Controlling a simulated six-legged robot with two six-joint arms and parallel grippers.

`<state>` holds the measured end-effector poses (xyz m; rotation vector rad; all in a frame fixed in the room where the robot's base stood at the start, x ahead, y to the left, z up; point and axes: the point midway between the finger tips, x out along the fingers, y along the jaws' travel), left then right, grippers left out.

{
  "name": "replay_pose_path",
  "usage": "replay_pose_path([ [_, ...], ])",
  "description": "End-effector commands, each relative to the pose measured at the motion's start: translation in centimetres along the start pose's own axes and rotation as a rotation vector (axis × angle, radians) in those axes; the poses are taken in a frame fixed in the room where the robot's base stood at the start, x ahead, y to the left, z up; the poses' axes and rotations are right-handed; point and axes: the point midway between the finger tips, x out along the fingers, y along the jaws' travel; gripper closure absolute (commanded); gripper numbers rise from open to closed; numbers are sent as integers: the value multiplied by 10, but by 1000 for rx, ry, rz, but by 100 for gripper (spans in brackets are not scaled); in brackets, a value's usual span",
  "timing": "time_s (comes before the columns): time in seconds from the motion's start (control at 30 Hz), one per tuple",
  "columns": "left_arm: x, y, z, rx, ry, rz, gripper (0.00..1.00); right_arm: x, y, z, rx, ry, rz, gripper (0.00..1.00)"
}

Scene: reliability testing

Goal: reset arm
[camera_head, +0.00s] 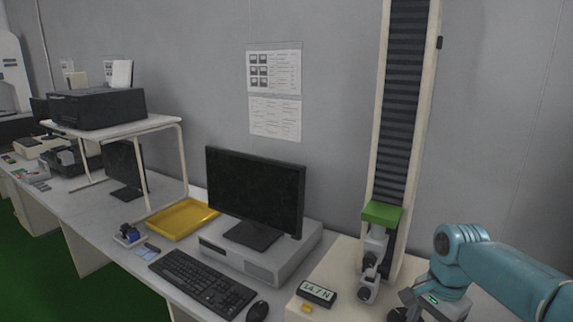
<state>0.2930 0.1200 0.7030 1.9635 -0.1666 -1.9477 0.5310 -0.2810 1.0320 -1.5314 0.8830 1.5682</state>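My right arm comes in from the right edge in teal. Its gripper (405,312) is at the bottom edge, mostly cut off, beside the base of the tall test stand (402,110). I cannot see its fingertips clearly, nor whether it holds anything. The stand carries a green block (381,214) with a grey clamp fixture (370,268) below it. My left arm and gripper are not in view.
A small display reading about 14.7 N (317,291) sits left of the stand. A monitor (255,190), keyboard (202,283), mouse (257,311) and yellow tray (181,219) occupy the desk. A printer (97,108) stands on a white raised shelf (150,125).

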Motion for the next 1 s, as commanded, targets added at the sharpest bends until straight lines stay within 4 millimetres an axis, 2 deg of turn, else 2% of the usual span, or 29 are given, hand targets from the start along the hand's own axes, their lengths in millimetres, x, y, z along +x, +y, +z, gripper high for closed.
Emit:
replay_pose_path([
  [0.03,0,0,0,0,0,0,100,18,-3,5,-39,-14,-1,35],
  [0.17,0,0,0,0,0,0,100,65,-12,19,-154,-46,-26,35],
  [0.27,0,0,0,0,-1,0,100,111,-13,37,-257,-80,-49,35],
  [0.37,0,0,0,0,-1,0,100,170,-7,68,-384,-125,-87,35],
  [0.4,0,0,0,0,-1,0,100,196,-1,84,-440,-144,-108,35],
  [0.47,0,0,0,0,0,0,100,236,14,112,-526,-171,-143,35],
  [0.5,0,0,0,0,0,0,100,260,27,132,-582,-184,-167,35],
  [0.6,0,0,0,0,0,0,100,304,66,177,-700,-196,-217,35],
  [0.7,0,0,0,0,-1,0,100,325,102,211,-787,-187,-245,35],
  [0.8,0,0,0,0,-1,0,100,333,128,230,-848,-172,-257,35],
  [0.9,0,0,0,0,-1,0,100,335,142,239,-882,-159,-261,35],
  [1.0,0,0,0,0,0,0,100,336,145,241,-892,-153,-263,35],
])
